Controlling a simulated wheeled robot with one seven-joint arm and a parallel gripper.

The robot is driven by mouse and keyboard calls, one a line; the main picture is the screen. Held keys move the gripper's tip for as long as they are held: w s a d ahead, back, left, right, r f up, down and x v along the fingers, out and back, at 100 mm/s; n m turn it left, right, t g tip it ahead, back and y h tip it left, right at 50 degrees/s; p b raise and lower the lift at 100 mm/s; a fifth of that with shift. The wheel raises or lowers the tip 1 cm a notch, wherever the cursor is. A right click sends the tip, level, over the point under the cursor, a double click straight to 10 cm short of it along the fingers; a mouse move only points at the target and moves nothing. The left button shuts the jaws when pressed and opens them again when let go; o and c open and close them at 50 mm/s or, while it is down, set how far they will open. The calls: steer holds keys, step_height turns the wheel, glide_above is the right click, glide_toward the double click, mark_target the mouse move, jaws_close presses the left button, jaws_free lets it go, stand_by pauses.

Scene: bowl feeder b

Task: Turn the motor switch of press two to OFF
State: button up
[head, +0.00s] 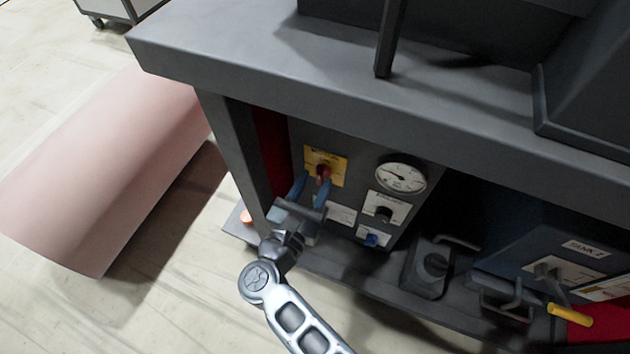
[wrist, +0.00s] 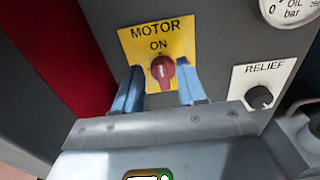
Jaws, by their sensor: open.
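The motor switch is a red knob (wrist: 163,70) on a yellow plate (wrist: 178,42) marked MOTOR and ON. The knob looks turned up toward ON, and any OFF mark is not visible. In the head view the red knob (head: 323,171) sits on the yellow plate (head: 340,165) at the upper left of the grey panel. My gripper (wrist: 161,85) is open, with one blue finger on each side of the knob in the wrist view. It also shows in the head view (head: 311,190). I cannot tell whether the fingers touch the knob.
A RELIEF knob (wrist: 260,97) and an oil gauge (head: 401,176) are right of the switch. A blue control (head: 373,237) is lower on the panel. A grey tabletop (head: 270,70) overhangs it. A dark blue tank (head: 530,235) stands at right.

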steer(key=shift+w+d, duration=0.3)
steer(key=shift+w, duration=0.35)
jaws_close()
